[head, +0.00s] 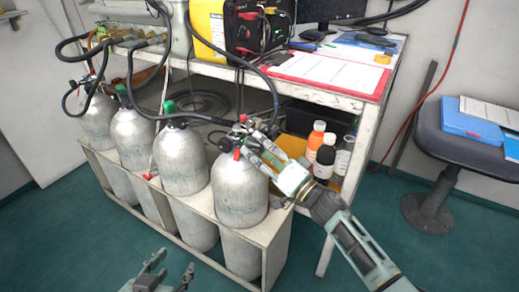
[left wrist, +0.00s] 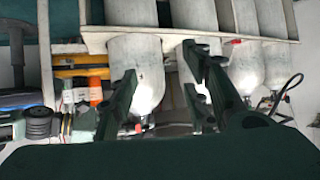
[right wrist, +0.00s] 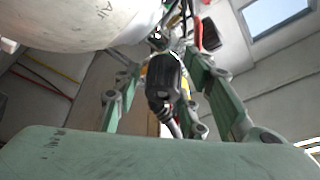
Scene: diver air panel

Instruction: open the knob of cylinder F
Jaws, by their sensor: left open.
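Several grey cylinders stand in a row in the rack; I cannot read which is F. The rightmost cylinder (head: 239,192) has a valve with black and red parts at its top. My right gripper (head: 256,147) reaches this valve from the right. In the right wrist view, a black knob (right wrist: 164,78) lies between the spread fingers of my right gripper (right wrist: 163,90), with gaps visible at its sides. A cylinder marked "Air" (right wrist: 80,22) is beside it. My left gripper (head: 173,268) is open and empty, low in front of the rack; it also shows in the left wrist view (left wrist: 160,78).
The pale rack (head: 275,248) borders the cylinders' front. Black hoses (head: 185,118) run above them to the air panel. Bottles (head: 324,158) stand right of the rightmost cylinder, below the white bench. A dark stool (head: 455,148) is at right. The front floor is clear.

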